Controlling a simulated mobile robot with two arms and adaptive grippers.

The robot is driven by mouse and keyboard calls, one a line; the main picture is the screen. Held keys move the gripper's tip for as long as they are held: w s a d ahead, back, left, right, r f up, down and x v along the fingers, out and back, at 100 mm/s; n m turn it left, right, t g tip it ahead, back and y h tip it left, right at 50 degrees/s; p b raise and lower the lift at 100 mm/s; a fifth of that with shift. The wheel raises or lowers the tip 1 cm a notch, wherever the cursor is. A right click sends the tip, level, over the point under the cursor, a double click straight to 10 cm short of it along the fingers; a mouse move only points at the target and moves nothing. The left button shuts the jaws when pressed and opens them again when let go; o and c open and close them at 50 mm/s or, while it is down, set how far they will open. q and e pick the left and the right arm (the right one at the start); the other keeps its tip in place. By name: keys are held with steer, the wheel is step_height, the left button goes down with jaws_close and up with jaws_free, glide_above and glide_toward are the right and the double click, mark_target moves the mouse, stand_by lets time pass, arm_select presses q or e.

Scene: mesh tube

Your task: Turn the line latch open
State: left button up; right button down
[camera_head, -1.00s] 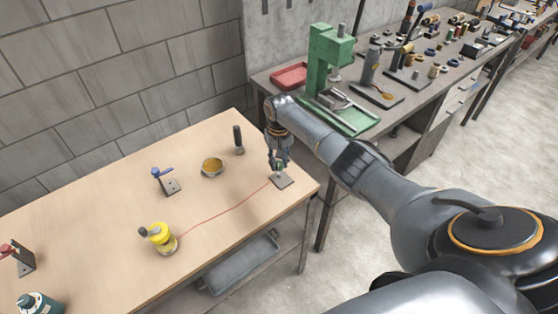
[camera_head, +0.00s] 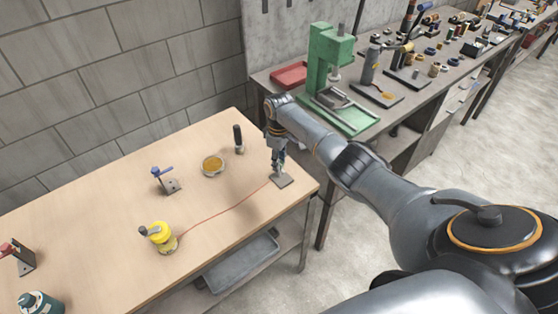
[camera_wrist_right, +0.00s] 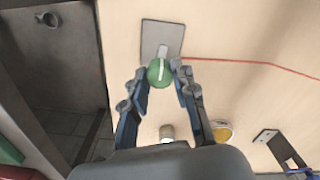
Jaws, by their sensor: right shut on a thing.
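A green round knob with a pale stripe on top (camera_wrist_right: 160,72) stands on a small grey plate (camera_wrist_right: 163,38) near the right end of the wooden table. I take it to be the line latch. In the head view the plate (camera_head: 283,181) shows below my right gripper (camera_head: 279,170), and the knob is mostly hidden. In the right wrist view my right gripper (camera_wrist_right: 160,74) has one fingertip on each side of the knob and is shut on it. A thin red line (camera_head: 228,207) runs from near the plate to a yellow spool-like device (camera_head: 164,238). My left gripper is not in view.
On the wooden table (camera_head: 110,225) stand a bracket with a blue lever (camera_head: 165,180), a round amber dish (camera_head: 213,165) and a black-handled post (camera_head: 238,138). A workbench with a green press (camera_head: 326,65) adjoins at the right. The table's right edge is close to the plate.

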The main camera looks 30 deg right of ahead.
steer(key=shift+r, duration=0.1)
stand_by(0.3)
steer(key=c, duration=1.1)
jaws_free()
steer(key=shift+o, duration=0.2)
step_height(320, 180, up, 12)
